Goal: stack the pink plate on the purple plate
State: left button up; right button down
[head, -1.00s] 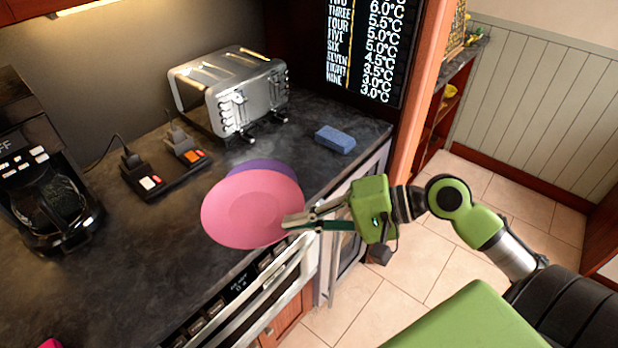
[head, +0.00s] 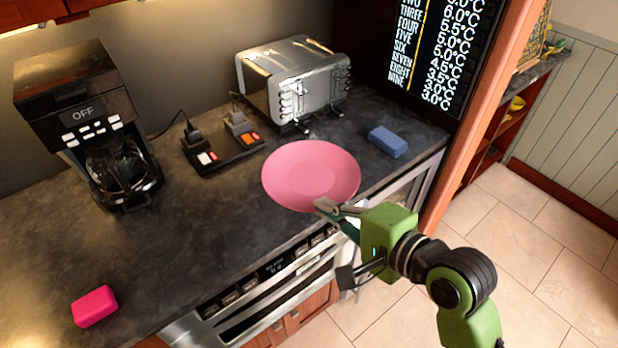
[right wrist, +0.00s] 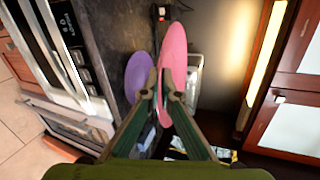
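The pink plate (head: 311,175) is over the counter in the head view, its upper face showing. My right gripper (head: 328,209) is at its near rim. In the right wrist view, the fingers (right wrist: 160,88) are closed on the rim of the pink plate (right wrist: 174,55). The purple plate (right wrist: 138,76) shows there beside the pink one, on the counter side, with a narrow gap between their visible faces. In the head view the purple plate is hidden, with the pink plate covering its place. My left gripper is not in view.
A toaster (head: 295,82) stands behind the plate and a blue sponge (head: 387,142) lies to its right. A switched power strip (head: 223,150) and a coffee maker (head: 92,130) are left. A pink block (head: 95,306) lies at front left. The counter between is clear.

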aim_at(321, 190)
jog(key=w+f, duration=0.1)
jog(key=w, duration=0.1)
jog(key=w+a+f+p, duration=0.1)
jog(key=w, duration=0.2)
jog(key=w+f, duration=0.1)
jog(key=w, duration=0.2)
jog(key=shift+w+a+f, duration=0.2)
jog(key=shift+a+f, duration=0.1)
jog(key=shift+a, duration=0.05)
jog(key=w+f, duration=0.1)
jog(key=f, duration=0.1)
jog(key=w+f, duration=0.1)
jog(key=w, duration=0.1)
jog(key=w+a+f, duration=0.1)
jog(key=f, duration=0.1)
jog(key=shift+w+f+p, duration=0.3)
jog(key=shift+f+p, duration=0.05)
jog(key=shift+p, duration=0.05)
notch_tip(321, 190, down, 3)
jog(key=shift+w+p, duration=0.15)
jog(key=shift+p, duration=0.25)
jog(key=shift+f, duration=0.25)
